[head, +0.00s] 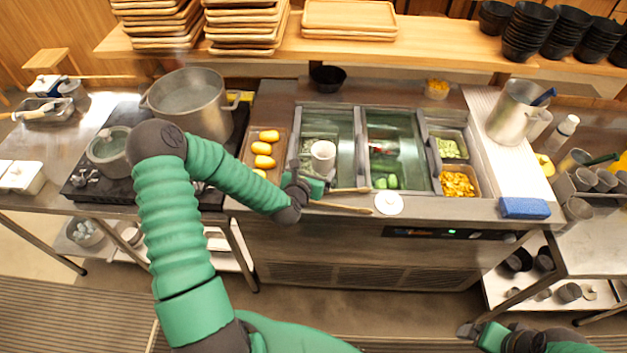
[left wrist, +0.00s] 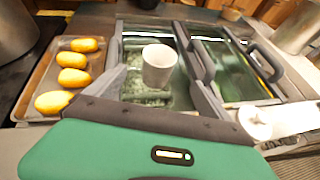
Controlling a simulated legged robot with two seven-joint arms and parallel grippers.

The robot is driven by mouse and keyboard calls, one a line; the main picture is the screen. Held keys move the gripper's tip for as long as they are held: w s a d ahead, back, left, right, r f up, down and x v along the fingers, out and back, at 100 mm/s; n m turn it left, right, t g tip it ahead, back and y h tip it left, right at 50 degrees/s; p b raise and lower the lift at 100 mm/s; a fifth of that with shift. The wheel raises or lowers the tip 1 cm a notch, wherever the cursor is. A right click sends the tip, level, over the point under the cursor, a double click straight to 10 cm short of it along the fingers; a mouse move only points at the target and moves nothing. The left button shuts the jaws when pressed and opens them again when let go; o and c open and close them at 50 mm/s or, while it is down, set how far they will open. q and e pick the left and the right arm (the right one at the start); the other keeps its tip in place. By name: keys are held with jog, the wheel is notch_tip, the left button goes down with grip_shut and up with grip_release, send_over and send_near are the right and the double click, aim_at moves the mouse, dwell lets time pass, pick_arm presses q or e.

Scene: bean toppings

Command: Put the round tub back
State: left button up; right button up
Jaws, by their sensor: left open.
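A white round tub (head: 323,157) stands upright over the left well of the counter, close to a bin of chopped green bits (left wrist: 147,96). In the left wrist view the tub (left wrist: 158,66) shows ahead of my left gripper, between the lines of its two fingers. My left gripper (head: 311,174) is open at the front edge of the well. I cannot tell whether the fingers reach around the tub or stop short of it. My right gripper (head: 478,334) is at the bottom right, far from the tub; its jaws are too small to read.
A tray of yellow oval items (head: 264,148) lies left of the well. Wooden utensil handles (head: 343,208) and a white round lid (head: 388,204) are at the counter's front. A blue sponge (head: 524,208) lies at right. A large pot (head: 188,103) stands on the stove.

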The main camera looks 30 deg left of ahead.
pick_arm(q)
jog(key=d+m+h, duration=0.1)
jog(key=d+m, duration=0.1)
jog(key=m, duration=0.1)
jog(key=s+d+m+g+h, duration=0.1)
jog(key=d+m, duration=0.2)
jog(key=d+f+m+h, duration=0.1)
jog(key=d+m, duration=0.1)
jog(key=m, duration=0.1)
jog(key=shift+s+d+g, duration=0.15)
jog(key=shift+d+g, duration=0.15)
jog(key=s+d+r+m+g, duration=0.2)
jog(key=s+m, duration=0.4)
jog(key=m, duration=0.4)
jog(key=s+d+r+m+g, duration=0.2)
jog(key=s+d+m, duration=0.3)
jog(key=m, duration=0.5)
jog(key=s+d+r+m+g+h, duration=0.1)
jog(key=s+d+r+m+g, duration=0.2)
jog(key=s+m, duration=0.5)
jog(key=shift+s+d+m+g, duration=0.35)
jog(key=shift+m+g, duration=0.15)
jog(key=shift+m, duration=0.5)
pick_arm(e)
jog(key=shift+d+f, duration=0.1)
jog(key=shift+d, duration=0.45)
